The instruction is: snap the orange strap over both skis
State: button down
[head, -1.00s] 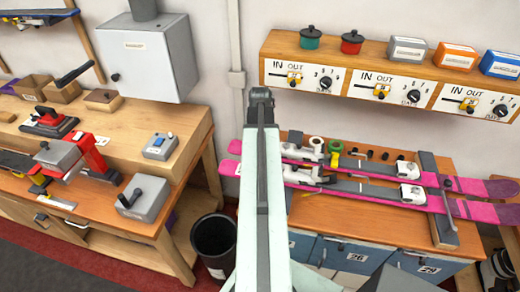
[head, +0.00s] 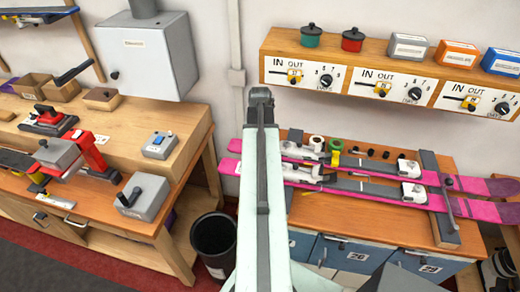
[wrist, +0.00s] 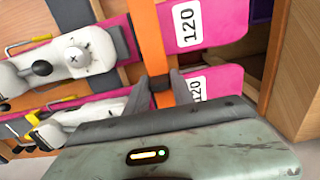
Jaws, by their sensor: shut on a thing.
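Two pink skis lie side by side on the right bench, the far ski (head: 462,185) and the near ski (head: 405,201). In the wrist view the upper ski (wrist: 228,22) and the lower ski (wrist: 226,82) both carry white "120" labels. The orange strap (wrist: 147,40) crosses the upper ski and runs down to the lower ski, beside the labels. My gripper (wrist: 164,84) is shut on the strap's lower part, over the lower ski. The strap's end is hidden between the fingers and behind the gripper body. In the head view my arm hides the gripper and strap.
White bindings (head: 412,193) stand on the skis. A dark crossbar (head: 444,228) lies under them at right. A wooden panel (wrist: 300,85) stands at right in the wrist view. A black bin (head: 213,240) is on the floor.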

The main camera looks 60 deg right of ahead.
jog(key=shift+f+b, duration=1.5)
jog(key=shift+f, duration=0.1)
jog(key=c, duration=0.5)
grip_release()
jog(key=shift+r, duration=0.15)
notch_tip(320, 180, up, 10)
jog(key=p, duration=1)
